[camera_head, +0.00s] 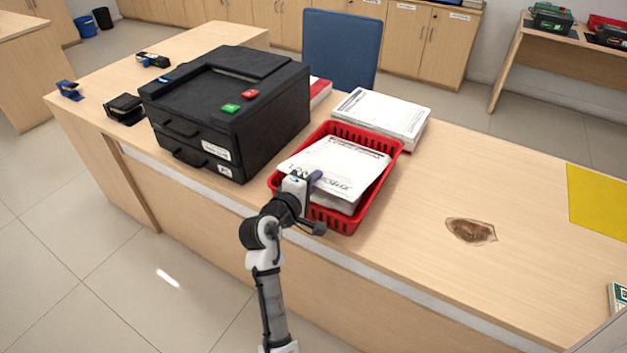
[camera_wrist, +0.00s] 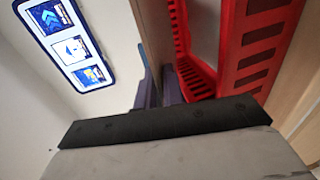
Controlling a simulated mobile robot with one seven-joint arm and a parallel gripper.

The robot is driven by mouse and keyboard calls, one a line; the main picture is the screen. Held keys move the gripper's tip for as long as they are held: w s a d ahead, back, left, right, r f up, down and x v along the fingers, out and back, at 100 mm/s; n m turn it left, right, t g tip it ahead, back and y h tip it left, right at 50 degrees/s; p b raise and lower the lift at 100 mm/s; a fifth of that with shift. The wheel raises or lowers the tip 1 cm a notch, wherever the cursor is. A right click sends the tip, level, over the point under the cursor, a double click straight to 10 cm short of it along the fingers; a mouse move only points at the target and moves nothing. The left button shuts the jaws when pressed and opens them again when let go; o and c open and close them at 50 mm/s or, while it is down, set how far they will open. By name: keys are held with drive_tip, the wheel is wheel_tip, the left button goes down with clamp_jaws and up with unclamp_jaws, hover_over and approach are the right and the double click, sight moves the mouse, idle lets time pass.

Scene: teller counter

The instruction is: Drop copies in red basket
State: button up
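The red basket (camera_head: 392,150) stands on the counter, right of the black printer. White printed copies (camera_head: 340,163) lie in it, with their top sheets near rim height and slightly askew. My gripper (camera_head: 314,178) is at the basket's front left part, right against the near edge of the copies. In the wrist view the purple-grey fingers (camera_wrist: 160,88) are close together beside the red basket wall (camera_wrist: 255,45). I see no sheet clearly between them, and I cannot tell whether they grip or touch the copies.
The black printer (camera_head: 225,100) with green and red buttons stands left of the basket. A white paper stack (camera_head: 382,115) sits behind it. A brown stain-like patch (camera_head: 470,231) and a yellow sheet (camera_head: 597,200) lie right. A blue chair (camera_head: 342,45) stands behind the counter.

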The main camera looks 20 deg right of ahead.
drive_tip(key=o, duration=0.3)
drive_tip(key=shift+o, duration=0.2)
drive_tip(key=b+v, duration=0.3)
drive_tip(key=v, duration=1)
drive_tip(key=shift+s+a, duration=0.25)
drive_tip(key=shift+a, duration=0.05)
